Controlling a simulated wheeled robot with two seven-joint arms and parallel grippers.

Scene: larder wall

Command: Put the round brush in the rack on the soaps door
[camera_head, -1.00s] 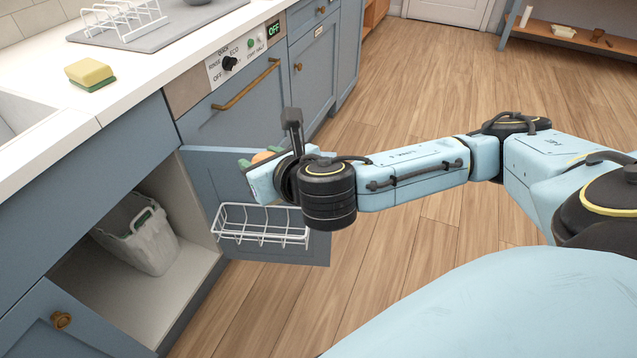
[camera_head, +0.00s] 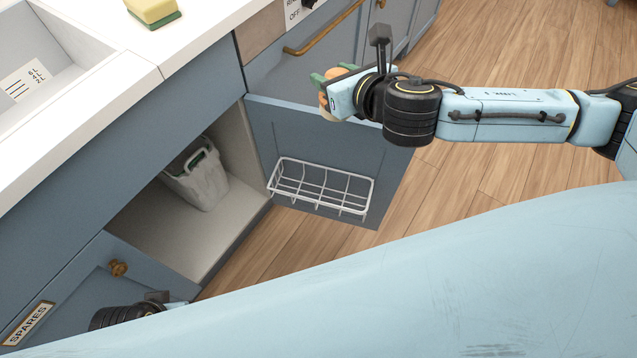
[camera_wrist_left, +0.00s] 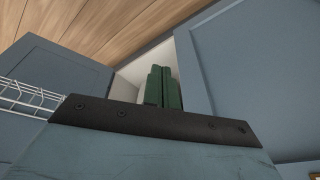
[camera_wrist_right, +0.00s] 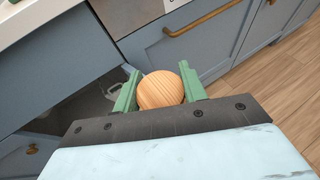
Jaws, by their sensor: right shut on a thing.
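The round brush (camera_wrist_right: 161,90) shows a round wooden top in the right wrist view, with a finger of my right gripper (camera_wrist_right: 158,92) on each side. My right gripper (camera_head: 322,88) is shut on it. In the head view the brush (camera_head: 325,105) is a small tan patch, mostly hidden, near the door's upper edge. The white wire rack (camera_head: 320,187) is on the inner face of the open blue door (camera_head: 290,135), below the gripper; no soaps label shows. My left gripper (camera_wrist_left: 163,88) has its green fingers together, empty; the rack (camera_wrist_left: 30,98) shows left of it.
A grey bin (camera_head: 198,180) stands inside the open cupboard. Another door (camera_head: 75,290), labelled SPARES, is at lower left. A sponge (camera_head: 152,12) lies on the white counter (camera_head: 110,60) by the sink. The wooden floor (camera_head: 480,175) right of the rack door is clear.

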